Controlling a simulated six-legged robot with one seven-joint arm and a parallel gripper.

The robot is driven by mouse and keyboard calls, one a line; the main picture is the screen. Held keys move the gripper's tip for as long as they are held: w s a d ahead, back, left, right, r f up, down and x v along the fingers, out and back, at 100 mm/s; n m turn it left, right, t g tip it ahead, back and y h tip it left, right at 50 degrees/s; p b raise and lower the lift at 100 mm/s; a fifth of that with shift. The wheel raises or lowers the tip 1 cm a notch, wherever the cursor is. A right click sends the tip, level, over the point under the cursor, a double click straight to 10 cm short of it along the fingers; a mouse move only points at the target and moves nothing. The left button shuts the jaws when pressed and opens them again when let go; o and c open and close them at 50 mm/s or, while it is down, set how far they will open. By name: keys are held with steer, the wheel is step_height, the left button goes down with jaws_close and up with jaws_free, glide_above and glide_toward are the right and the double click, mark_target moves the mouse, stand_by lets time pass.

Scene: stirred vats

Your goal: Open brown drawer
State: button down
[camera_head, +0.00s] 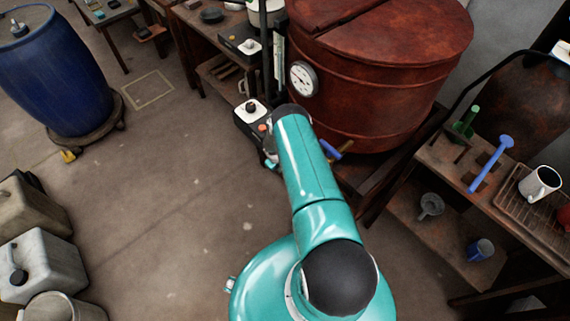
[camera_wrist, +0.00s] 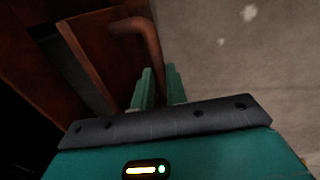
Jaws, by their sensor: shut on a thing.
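The brown drawer (camera_wrist: 92,50) shows in the wrist view as a rusty brown front panel at the upper left. Its curved brown handle (camera_wrist: 140,32) stands out from the panel and bends down toward my gripper (camera_wrist: 160,80). The green fingers are shut on the lower end of the handle. A grey strip shows behind the front panel, so a gap stands between it and the darker brown body. In the head view my teal arm hides the gripper, and I cannot make out the drawer front there.
A rusty red vat (camera_head: 385,85) with a dial (camera_head: 303,78) stands beyond my arm. A control box (camera_head: 250,112) is left of the arm. A bench (camera_head: 460,165) with a mug (camera_head: 539,183) is at right. A blue barrel (camera_head: 55,75) and canisters (camera_head: 38,264) stand left; the floor between is clear.

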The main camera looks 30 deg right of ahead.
steer(key=s+a, duration=0.1)
steer(key=a, duration=1.2)
steer(key=s+a, duration=0.2)
steer(key=a, duration=1.1)
steer(key=shift+s, duration=0.25)
steer(key=c, duration=1.4)
jaws_free()
step_height(320, 180, up, 14)
steer(key=a, duration=0.2)
steer(key=shift+s+a+f, duration=0.2)
steer(key=shift+a, duration=0.1)
steer(key=shift+r, duration=0.1)
